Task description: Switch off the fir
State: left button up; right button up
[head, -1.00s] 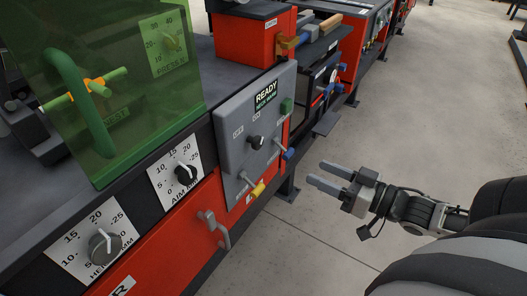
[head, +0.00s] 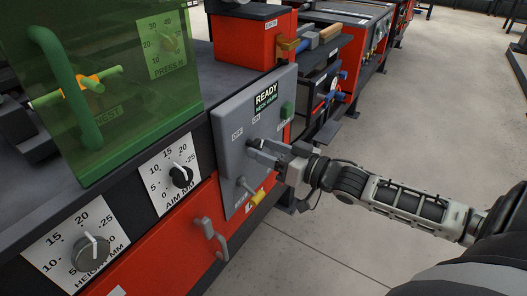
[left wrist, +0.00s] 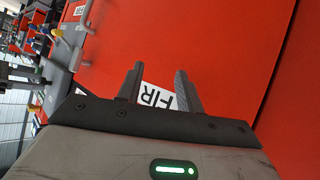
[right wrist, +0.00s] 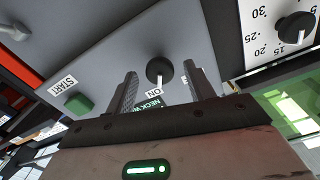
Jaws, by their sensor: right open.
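The grey control panel (head: 229,132) has a black knob with OFF and ON labels above it. The knob (right wrist: 160,70) shows in the right wrist view with its white pointer towards the ON label (right wrist: 154,92). My right gripper (head: 255,149) is open at the panel and largely hides the knob in the head view. Its fingers stand on either side of the knob in the right wrist view; contact cannot be told. My left gripper (left wrist: 158,75) is open and empty, facing a red panel with a white FIR label (left wrist: 157,97). It is outside the head view.
A green START button (head: 287,110) is at the panel's right. A lever (head: 246,188) and a yellow handle (head: 257,198) sit below. Two dials (head: 180,177) are left, under a green guard (head: 150,120). The floor (head: 430,130) at right is clear.

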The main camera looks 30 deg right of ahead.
jog(key=shift+w+a, duration=0.2)
jog(key=shift+w, duration=0.35)
jog(key=c, duration=1)
jog(key=shift+o, duration=0.2)
